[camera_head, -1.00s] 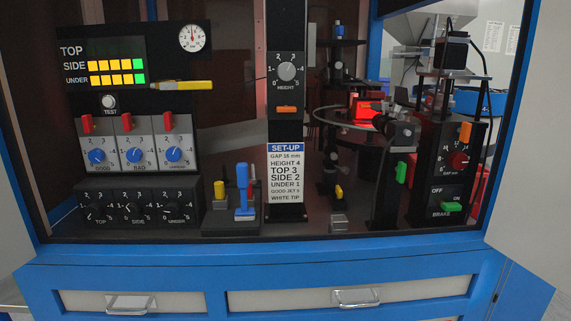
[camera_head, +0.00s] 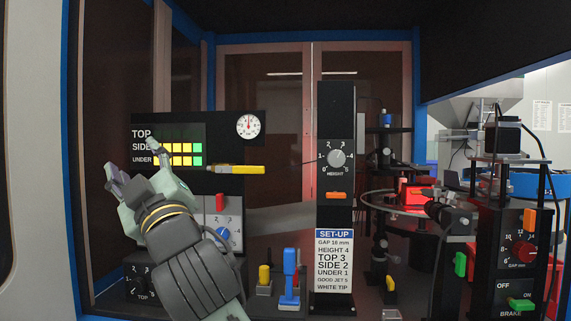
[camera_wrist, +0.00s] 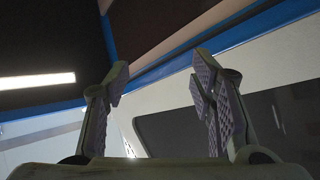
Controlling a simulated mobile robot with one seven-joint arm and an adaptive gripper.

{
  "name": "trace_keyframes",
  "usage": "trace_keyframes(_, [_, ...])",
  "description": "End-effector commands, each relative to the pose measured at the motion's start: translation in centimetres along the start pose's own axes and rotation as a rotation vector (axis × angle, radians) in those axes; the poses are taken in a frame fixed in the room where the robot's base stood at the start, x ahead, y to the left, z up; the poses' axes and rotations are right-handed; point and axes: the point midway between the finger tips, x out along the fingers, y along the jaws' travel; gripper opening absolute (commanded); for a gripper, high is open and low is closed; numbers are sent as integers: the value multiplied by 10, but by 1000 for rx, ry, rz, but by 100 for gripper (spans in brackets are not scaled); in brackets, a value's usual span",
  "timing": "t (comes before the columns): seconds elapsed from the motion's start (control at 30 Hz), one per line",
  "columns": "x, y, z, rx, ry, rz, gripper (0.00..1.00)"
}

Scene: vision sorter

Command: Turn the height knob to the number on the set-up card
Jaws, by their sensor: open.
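The height knob (camera_head: 337,158) is a round grey dial on a tall black column, with a scale from 0 to 5 around it. Its pointer is too small to read surely. The white set-up card (camera_head: 334,262) with a blue heading hangs lower on the same column and reads HEIGHT 4. My gripper (camera_head: 132,168) is raised at the left in front of the display panel, well left of the knob and apart from it. Its fingers are spread and empty. In the wrist view the gripper (camera_wrist: 161,82) points toward walls and a light strip, and the knob is not seen.
An orange slider (camera_head: 336,195) sits below the knob. A yellow marker-like part (camera_head: 238,170) juts out left of the column. A blue-handled lever (camera_head: 290,275) stands low before it. A camera and curved cable (camera_head: 450,215) are at right.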

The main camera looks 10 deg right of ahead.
Motion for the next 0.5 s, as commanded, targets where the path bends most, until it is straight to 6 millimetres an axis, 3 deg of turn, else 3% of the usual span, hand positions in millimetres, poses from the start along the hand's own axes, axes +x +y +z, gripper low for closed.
trace_keyframes(0.03, [-8,36,26,-80,-105,25,50])
trace_keyframes(0.1, [-24,79,60,-172,-258,42,50])
trace_keyframes(0.2, [-58,139,99,-286,-476,63,50])
trace_keyframes(0.3, [-98,188,123,-371,-667,78,50])
trace_keyframes(0.4, [-132,222,135,-423,-811,86,50])
trace_keyframes(0.5, [-154,241,140,-449,-898,90,50])
